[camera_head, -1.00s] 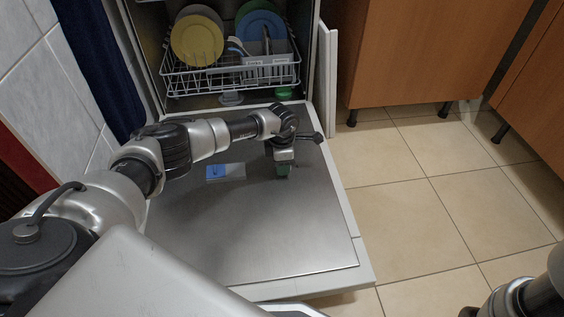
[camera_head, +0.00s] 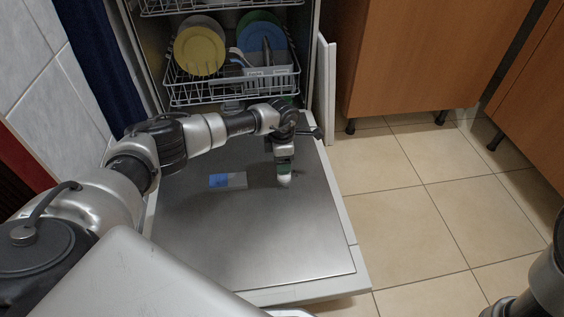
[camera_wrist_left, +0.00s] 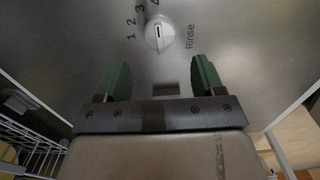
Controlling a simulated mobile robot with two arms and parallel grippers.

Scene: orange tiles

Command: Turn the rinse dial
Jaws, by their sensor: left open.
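The rinse dial (camera_wrist_left: 159,34) is a round white knob with a dark slot on the steel inner door. In the left wrist view it has "Rinse" on its right and numbers on its left. In the head view the dial (camera_head: 285,182) is a small white spot just beyond the fingertips. My left gripper (camera_head: 284,169) points down at the door with its green fingers. In the left wrist view its fingers (camera_wrist_left: 161,68) are apart, with nothing between them, and the dial lies just past their tips. My right gripper is out of view.
The open dishwasher door (camera_head: 230,245) lies flat, with a blue-marked compartment (camera_head: 228,180) left of the dial. A rack (camera_head: 184,95) behind holds plates, including a yellow one (camera_head: 199,51). Cabinets (camera_head: 430,55) stand at the right. The tiled floor (camera_head: 395,225) is clear.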

